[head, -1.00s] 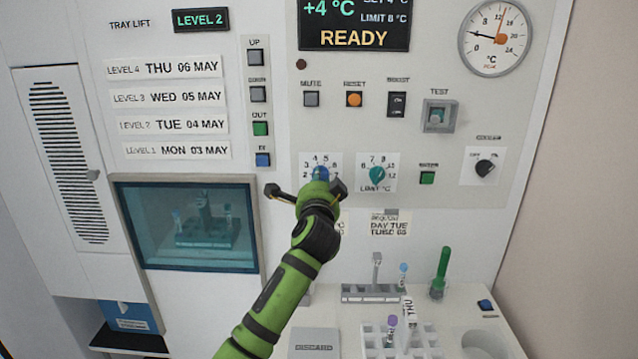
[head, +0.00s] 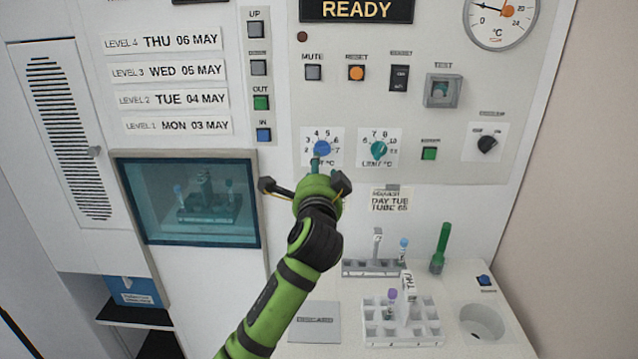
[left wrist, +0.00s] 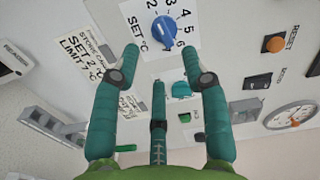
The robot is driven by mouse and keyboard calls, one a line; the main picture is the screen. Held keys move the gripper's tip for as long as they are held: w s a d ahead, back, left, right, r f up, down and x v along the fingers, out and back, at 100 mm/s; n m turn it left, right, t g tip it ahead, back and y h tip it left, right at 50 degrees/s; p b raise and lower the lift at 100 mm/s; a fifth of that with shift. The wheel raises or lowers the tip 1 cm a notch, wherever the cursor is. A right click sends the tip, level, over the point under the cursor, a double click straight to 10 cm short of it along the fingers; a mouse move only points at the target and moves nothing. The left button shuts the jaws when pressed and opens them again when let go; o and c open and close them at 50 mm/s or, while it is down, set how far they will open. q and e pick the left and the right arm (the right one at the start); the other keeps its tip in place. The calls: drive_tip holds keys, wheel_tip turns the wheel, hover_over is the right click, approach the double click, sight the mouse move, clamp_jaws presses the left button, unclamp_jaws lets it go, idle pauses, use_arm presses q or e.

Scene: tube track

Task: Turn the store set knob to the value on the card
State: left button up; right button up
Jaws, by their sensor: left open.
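The blue store set knob (head: 322,148) sits on a white dial plate with numbers around it, on the panel. It also shows in the left wrist view (left wrist: 165,32), where its white pointer line can be seen. My left gripper (head: 316,172) is just below the knob in the head view. In the left wrist view its teal fingers (left wrist: 168,62) are spread apart and empty, with the knob ahead of them, apart from it. A card (head: 391,199) under the panel reads "DAY TUE TUBE 65". Another card (left wrist: 88,50) in the left wrist view reads "STORE CARD, SET, LIMIT 7".
A teal limit knob (head: 378,150) is right of the blue knob. A tube rack (head: 400,325) and a green tube (head: 441,248) stand on the counter below.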

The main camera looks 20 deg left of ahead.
use_arm(q)
drive_tip(key=shift+v, duration=2.35)
drive_tip(key=shift+f, duration=0.15)
